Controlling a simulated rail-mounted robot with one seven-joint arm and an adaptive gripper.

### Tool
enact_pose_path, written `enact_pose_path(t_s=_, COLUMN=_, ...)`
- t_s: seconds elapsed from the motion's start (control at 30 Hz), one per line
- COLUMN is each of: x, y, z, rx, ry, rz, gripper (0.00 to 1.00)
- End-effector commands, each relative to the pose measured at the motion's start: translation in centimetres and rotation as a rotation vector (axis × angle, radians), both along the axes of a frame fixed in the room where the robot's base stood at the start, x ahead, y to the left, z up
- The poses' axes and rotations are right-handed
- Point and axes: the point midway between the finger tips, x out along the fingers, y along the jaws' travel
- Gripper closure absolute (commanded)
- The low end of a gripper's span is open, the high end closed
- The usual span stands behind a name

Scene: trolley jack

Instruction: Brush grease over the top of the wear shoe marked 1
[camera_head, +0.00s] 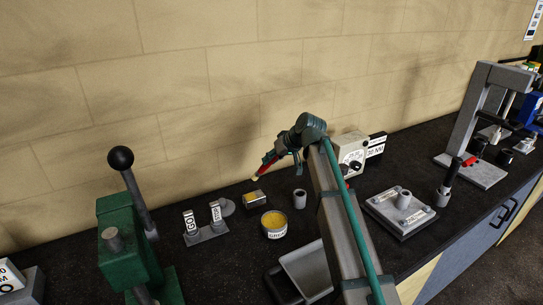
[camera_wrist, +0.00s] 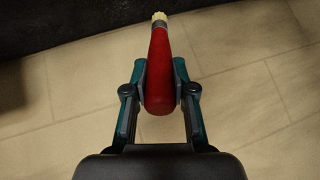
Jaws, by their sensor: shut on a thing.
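My gripper (camera_head: 285,158) is shut on the red handle of a brush (camera_head: 267,164), above the bench. In the wrist view the gripper (camera_wrist: 160,88) has a finger on each side of the red handle (camera_wrist: 159,65); the pale bristles (camera_wrist: 160,18) point away from it. In the head view the bristle end points down and left, above and apart from a small block (camera_head: 255,198) with a yellowish top. The block may be a wear shoe; I cannot read a 1 on it. An open tin (camera_head: 274,224) with yellow contents and a label that seems to read grease stands in front.
A grey sleeve (camera_head: 300,199) stands right of the block. A green press with a black-knobbed lever (camera_head: 129,225) is front left. A grey tray (camera_head: 305,270) lies in front. A plate with a post (camera_head: 400,211) is right.

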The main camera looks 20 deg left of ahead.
Motion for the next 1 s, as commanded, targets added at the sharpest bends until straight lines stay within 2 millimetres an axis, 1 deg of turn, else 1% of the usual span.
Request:
enact_pose_path(t_s=0.03, x=-0.1, y=0.1, z=-0.7, rx=0.001, ry=0.0, rz=0.001, gripper=1.0)
enact_pose_path(t_s=0.53, x=-0.3, y=0.5, z=-5.3, rx=0.0, ry=0.0, rz=0.005, gripper=1.0)
enact_pose_path(t_s=0.87, x=-2.8, y=-1.2, z=-5.5, rx=0.0, ry=-0.001, rz=0.013, gripper=1.0)
enact_pose_path(t_s=1.0, x=-3.8, y=-1.6, z=-5.3, rx=0.0, ry=0.0, rz=0.017, gripper=1.0)
